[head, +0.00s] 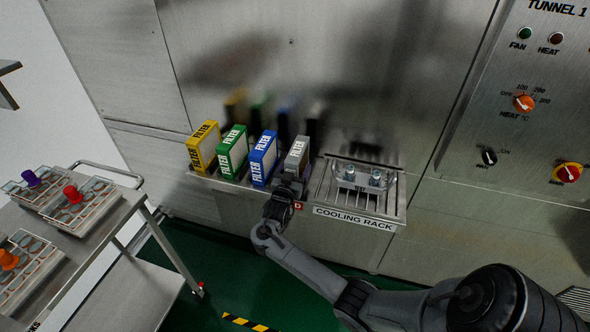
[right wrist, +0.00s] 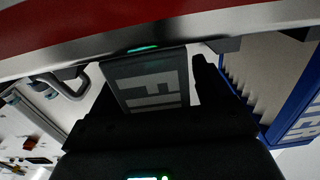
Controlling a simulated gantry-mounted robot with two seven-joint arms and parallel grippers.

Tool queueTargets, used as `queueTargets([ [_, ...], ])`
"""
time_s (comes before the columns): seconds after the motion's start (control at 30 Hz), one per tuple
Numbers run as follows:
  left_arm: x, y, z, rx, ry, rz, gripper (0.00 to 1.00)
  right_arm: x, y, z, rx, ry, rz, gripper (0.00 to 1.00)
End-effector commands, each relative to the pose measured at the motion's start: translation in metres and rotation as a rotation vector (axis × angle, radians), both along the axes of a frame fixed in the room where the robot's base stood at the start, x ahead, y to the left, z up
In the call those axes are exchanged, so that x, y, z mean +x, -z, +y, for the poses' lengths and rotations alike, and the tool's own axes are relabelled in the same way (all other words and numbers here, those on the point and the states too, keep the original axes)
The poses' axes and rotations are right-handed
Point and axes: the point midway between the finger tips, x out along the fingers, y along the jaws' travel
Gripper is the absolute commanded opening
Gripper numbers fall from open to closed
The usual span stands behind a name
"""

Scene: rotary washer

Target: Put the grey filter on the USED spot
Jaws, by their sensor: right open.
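The grey filter (head: 298,153) stands upright at the right end of the filter row on the wall shelf. A red label (head: 298,206) on the shelf edge below it shows only the letter D; my gripper hides the rest. My right gripper (head: 289,187) is open at the filter's lower front. In the right wrist view the grey filter (right wrist: 150,82) lies between the open fingers (right wrist: 152,95); I cannot tell whether they touch it. My left gripper is in neither view.
Yellow (head: 202,147), green (head: 232,152) and blue (head: 263,158) filters stand left of the grey one. The cooling rack (head: 390,206) with glassware adjoins on the right. A trolley (head: 122,200) with trays of coloured-topped items stands at left.

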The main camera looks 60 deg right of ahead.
Motion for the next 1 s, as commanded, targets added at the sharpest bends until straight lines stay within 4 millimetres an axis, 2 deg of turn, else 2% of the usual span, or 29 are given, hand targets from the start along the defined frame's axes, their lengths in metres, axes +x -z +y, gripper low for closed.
queueTargets([
  [0.27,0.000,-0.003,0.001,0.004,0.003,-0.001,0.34,-0.001,-0.003,0.005,0.001,-0.002,0.000,0.78],
  [0.37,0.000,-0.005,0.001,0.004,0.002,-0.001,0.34,-0.004,-0.004,0.017,0.002,-0.001,-0.001,0.78],
  [0.8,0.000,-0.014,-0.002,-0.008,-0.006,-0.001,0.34,-0.024,-0.004,0.092,0.003,0.000,0.000,0.78],
  [1.0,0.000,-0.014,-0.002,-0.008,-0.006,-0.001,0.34,-0.028,-0.002,0.111,0.007,-0.008,0.001,0.78],
])
